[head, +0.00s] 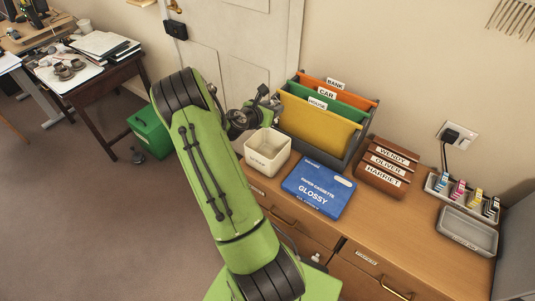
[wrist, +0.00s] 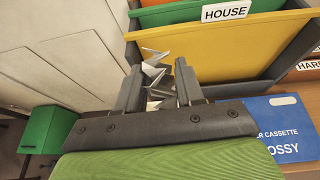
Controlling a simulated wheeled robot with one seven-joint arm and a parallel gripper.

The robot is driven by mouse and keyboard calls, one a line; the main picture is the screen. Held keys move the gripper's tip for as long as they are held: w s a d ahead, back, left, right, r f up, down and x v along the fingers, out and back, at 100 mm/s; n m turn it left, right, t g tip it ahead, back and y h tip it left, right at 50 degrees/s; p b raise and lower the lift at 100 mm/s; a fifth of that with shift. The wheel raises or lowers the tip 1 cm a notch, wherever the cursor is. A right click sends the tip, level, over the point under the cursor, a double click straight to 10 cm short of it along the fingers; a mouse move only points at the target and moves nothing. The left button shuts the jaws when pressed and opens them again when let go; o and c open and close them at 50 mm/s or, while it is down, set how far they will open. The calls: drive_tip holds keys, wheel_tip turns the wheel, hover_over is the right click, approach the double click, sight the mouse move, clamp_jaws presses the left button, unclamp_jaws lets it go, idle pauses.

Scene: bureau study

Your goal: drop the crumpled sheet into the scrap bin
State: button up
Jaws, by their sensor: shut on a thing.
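My gripper (wrist: 158,88) is shut on the crumpled sheet (wrist: 153,72), a jagged white-grey piece that sticks up between the fingers. In the head view my gripper (head: 266,103) is above the back left of the bureau top, beside the file holder; the sheet is not clear there. A small cream square bin (head: 268,152) stands open on the bureau's left end, nearer than my gripper. Its front label is too small to read surely, so I cannot confirm that it is the scrap bin. It does not show in the wrist view.
A file holder (head: 331,122) with orange, green and yellow folders stands behind the cream bin. A blue paper cassette box (head: 318,187) lies to its right. Brown name-labelled trays (head: 382,172) stand farther right. A green box (head: 148,131) is on the floor at left.

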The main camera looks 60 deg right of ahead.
wheel_tip(320, 180, down, 6)
drive_tip(key=b, duration=0.6)
drive_tip(key=shift+w, duration=0.1)
drive_tip(key=shift+r, duration=0.1)
drive_tip(key=o, duration=1.1)
drive_tip(key=p+v, duration=0.2)
drive_tip(key=v, duration=1.3)
drive_tip(key=shift+a, duration=0.35)
drive_tip(key=shift+r, duration=0.15)
